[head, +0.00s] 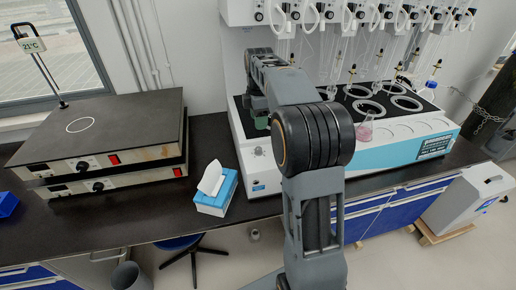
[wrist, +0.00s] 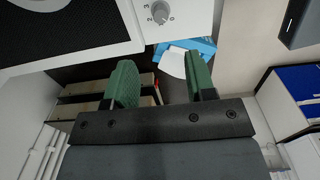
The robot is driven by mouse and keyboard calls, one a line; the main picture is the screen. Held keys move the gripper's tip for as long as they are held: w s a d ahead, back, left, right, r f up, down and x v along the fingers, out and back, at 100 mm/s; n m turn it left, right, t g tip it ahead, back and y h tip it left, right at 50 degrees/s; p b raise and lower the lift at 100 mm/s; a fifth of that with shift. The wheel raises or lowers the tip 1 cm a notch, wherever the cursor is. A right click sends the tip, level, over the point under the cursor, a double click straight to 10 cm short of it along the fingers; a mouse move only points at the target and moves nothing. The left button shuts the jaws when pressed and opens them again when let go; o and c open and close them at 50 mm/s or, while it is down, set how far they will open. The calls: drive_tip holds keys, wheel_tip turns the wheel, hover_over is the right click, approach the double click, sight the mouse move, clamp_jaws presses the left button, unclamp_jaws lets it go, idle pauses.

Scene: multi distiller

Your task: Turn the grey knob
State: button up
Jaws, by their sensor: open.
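The grey knob (wrist: 160,13) is on a white panel at the top of the wrist view, with printed numbers beside it. In the head view the small grey knob (head: 257,151) is at the left end of the white and teal distiller (head: 398,150). My gripper (wrist: 163,82) is open, its two green fingers spread apart with nothing between them. The knob is above the fingers in the wrist view, apart from them. In the head view my arm hides most of my gripper, with a bit of green (head: 262,122) showing just above the knob.
A blue and white tissue box (head: 216,193) stands on the black bench left of the distiller. Two stacked hot plates (head: 105,140) are farther left. Glassware and tubing (head: 340,60) hang over the distiller.

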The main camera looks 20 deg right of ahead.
sight(258, 148)
wheel_tip(258, 148, down, 12)
drive_tip(key=shift+f, duration=0.1)
idle(0.4)
drive_tip(key=shift+a, duration=0.1)
drive_tip(key=c, duration=0.9)
